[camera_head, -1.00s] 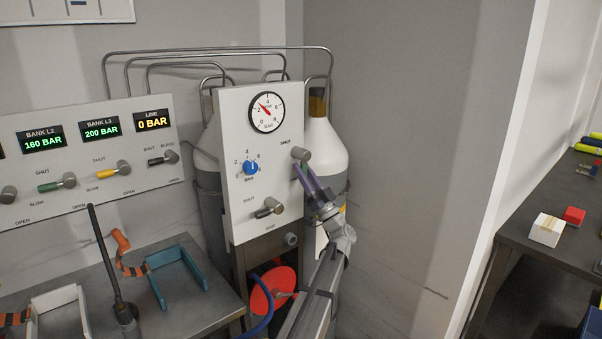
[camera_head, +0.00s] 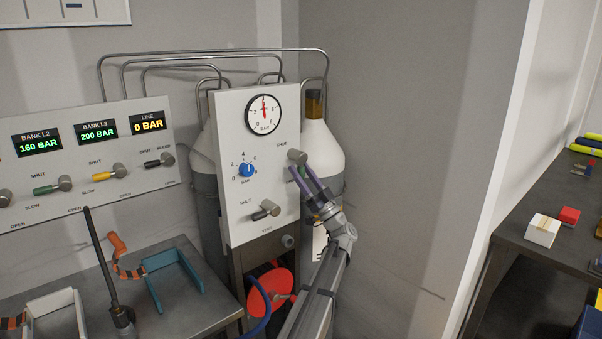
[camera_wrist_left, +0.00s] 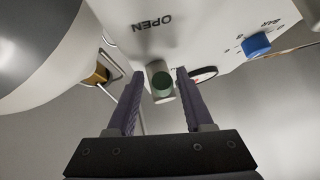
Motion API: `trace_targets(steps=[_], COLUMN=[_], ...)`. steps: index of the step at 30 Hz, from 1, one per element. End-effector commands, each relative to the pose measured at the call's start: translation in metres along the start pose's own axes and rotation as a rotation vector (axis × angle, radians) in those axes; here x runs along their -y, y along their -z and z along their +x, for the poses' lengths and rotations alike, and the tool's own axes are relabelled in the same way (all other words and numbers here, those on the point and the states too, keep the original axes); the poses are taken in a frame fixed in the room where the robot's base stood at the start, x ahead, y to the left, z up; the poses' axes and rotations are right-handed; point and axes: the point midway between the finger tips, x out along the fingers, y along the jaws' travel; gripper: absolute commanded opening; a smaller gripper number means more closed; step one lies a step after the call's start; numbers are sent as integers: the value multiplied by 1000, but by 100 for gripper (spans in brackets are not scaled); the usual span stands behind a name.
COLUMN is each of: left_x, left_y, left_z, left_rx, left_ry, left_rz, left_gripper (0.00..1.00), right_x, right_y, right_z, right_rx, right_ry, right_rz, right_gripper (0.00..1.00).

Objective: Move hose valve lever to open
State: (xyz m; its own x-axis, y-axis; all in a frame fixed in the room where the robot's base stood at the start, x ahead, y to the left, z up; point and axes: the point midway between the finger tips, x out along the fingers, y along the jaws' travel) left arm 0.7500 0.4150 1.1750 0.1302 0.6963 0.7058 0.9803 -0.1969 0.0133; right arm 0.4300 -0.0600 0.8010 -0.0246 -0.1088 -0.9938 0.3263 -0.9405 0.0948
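The hose valve lever on the white panel (camera_head: 229,205) has a grey hub (camera_head: 297,156) at the panel's right edge, below and right of the round gauge (camera_head: 263,115). A green part of the lever (camera_wrist_left: 161,81) shows nearly end-on in the left wrist view, in front of an OPEN label. My left gripper (camera_head: 301,171) is at this lever, its purple fingers on either side. In the left wrist view the fingers (camera_wrist_left: 161,80) are apart, with gaps beside the lever. Exactly where the lever points is partly hidden by the fingers. My right gripper is not in view.
The panel also has a blue knob (camera_head: 246,170) and a dark lever (camera_head: 260,215) near its bottom. A white-topped cylinder (camera_head: 325,158) stands right behind the panel. A red disc (camera_head: 270,293) is below. The grey wall on the right is clear.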

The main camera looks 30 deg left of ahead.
Motion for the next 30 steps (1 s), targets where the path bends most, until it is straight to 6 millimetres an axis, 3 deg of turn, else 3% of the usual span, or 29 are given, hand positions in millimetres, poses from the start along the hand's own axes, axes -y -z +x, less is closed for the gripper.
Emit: trace_targets(steps=[14,30], left_x=[1,1], left_y=[-1,-2], left_z=[-7,-78], left_rx=[1,1], left_ry=[1,1], left_rz=[0,-1], left_gripper=[62,62], right_x=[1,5], right_y=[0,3], right_z=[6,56], right_rx=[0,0], right_ry=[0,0], right_rz=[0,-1], right_gripper=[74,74])
